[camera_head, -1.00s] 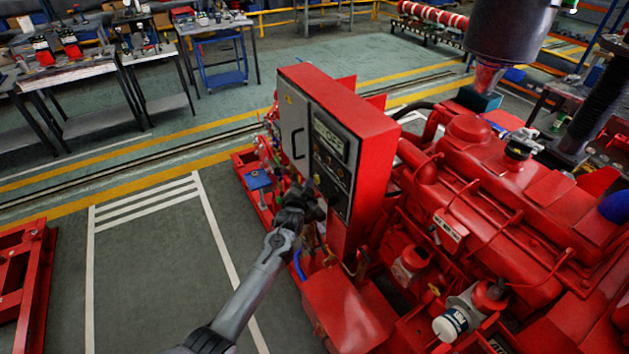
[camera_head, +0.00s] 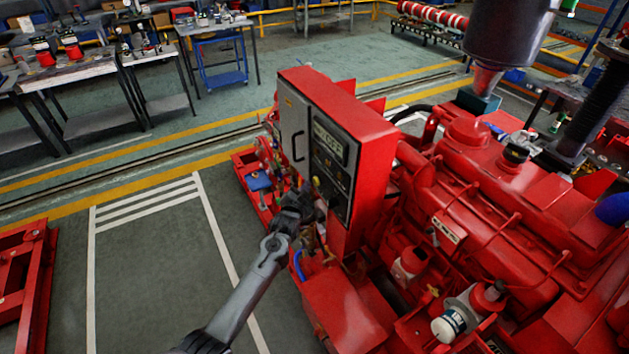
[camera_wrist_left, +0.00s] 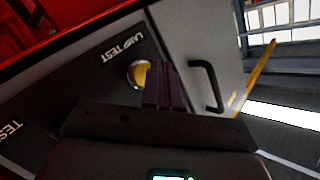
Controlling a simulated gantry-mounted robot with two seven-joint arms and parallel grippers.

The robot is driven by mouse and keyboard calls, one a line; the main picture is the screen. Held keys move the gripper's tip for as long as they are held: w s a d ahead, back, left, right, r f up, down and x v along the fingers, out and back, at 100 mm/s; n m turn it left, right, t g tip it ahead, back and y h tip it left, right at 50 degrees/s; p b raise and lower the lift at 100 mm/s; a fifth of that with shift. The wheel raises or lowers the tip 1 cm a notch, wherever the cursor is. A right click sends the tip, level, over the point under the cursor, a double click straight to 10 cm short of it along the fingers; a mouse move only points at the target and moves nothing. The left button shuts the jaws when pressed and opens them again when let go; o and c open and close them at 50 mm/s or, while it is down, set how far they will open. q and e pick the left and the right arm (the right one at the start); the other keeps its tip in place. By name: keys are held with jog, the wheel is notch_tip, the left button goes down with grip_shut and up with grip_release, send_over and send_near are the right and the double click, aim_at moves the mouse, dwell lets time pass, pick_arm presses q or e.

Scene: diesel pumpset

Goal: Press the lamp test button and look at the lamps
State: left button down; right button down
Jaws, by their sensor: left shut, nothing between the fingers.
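The lamp test button (camera_wrist_left: 139,73) is yellow with a pale ring, beside the "LAMP TEST" lettering (camera_wrist_left: 124,48) on a dark panel in the left wrist view. My left gripper (camera_wrist_left: 165,84) is shut and empty, with its dark fingers beside the button and covering part of its right side. I cannot tell whether they touch it. In the head view my left gripper (camera_head: 308,196) is at the lower front of the control panel (camera_head: 330,163). The lamps on that panel are too small to tell lit from unlit. My right gripper is not in view.
The panel is on a red cabinet (camera_head: 366,150) with a grey door (camera_head: 293,130), whose black handle (camera_wrist_left: 207,86) shows in the wrist view. The red diesel engine (camera_head: 500,215) stands close on the right. Open floor (camera_head: 150,270) lies to the left.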

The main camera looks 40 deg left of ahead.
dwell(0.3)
pick_arm(q)
jog(key=s+p, duration=0.1)
jog(key=s+a+p, duration=0.1)
jog(key=s, duration=0.1)
jog(key=s+p, duration=0.1)
jog(key=shift+s+a+p, duration=0.3)
jog(key=shift+s+a, duration=0.1)
jog(key=shift+f, duration=0.1)
dwell(0.6)
